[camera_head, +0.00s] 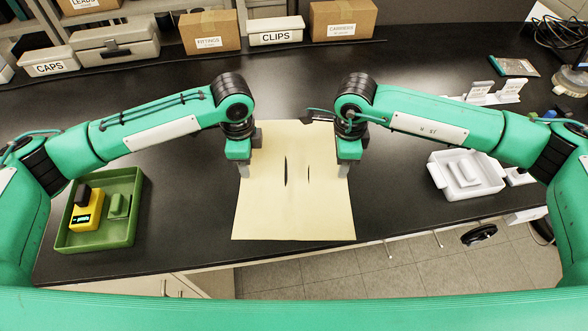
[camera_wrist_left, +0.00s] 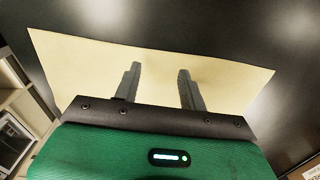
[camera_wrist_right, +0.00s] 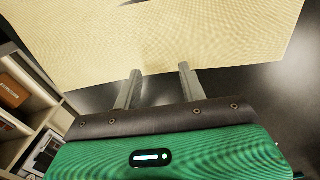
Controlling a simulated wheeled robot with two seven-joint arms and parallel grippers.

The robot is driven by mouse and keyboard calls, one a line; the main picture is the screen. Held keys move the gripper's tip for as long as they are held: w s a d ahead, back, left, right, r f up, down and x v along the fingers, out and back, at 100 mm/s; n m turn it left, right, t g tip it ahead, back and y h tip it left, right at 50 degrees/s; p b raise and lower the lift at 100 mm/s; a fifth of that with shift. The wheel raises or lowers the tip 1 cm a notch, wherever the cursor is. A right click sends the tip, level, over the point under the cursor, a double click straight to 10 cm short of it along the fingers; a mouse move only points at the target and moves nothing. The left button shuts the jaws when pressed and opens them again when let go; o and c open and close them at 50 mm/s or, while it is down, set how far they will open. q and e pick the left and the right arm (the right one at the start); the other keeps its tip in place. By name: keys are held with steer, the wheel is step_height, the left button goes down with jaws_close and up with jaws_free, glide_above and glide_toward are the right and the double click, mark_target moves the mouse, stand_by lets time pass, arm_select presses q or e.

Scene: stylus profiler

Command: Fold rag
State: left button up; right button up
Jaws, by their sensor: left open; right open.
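A pale yellow rag (camera_head: 292,215) lies spread on the black table and reaches its front edge. Two dark slit-like marks run along its middle. My left gripper (camera_head: 240,180) is over the rag's left side, pointing down. In the left wrist view its fingers (camera_wrist_left: 158,85) are apart with only rag (camera_wrist_left: 100,65) beneath. My right gripper (camera_head: 347,178) is over the rag's right side. In the right wrist view its fingers (camera_wrist_right: 158,82) are apart near an edge of the rag (camera_wrist_right: 180,35). Whether the fingertips touch the cloth I cannot tell.
A green tray (camera_head: 130,232) with a yellow device (camera_head: 86,212) stands at left. A white tray (camera_head: 485,186) stands at right. Boxes, including a clips box (camera_head: 276,38), line the back. The table between them and the rag is clear.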

arm_select(q)
steer(key=shift+w+f, duration=0.1)
steer(key=shift+f, duration=0.75)
arm_select(e)
steer(key=shift+w+f, duration=0.1)
steer(key=shift+f, duration=0.75)
arm_select(q)
steer(key=shift+f, duration=0.1)
arm_select(e)
steer(key=shift+f, duration=0.1)
arm_select(q)
steer(key=shift+f, duration=0.2)
arm_select(e)
steer(key=shift+f, duration=0.2)
arm_select(q)
jaws_close()
arm_select(e)
jaws_close()
arm_select(q)
steer(key=shift+r, duration=0.15)
arm_select(e)
steer(key=shift+r, duration=0.15)
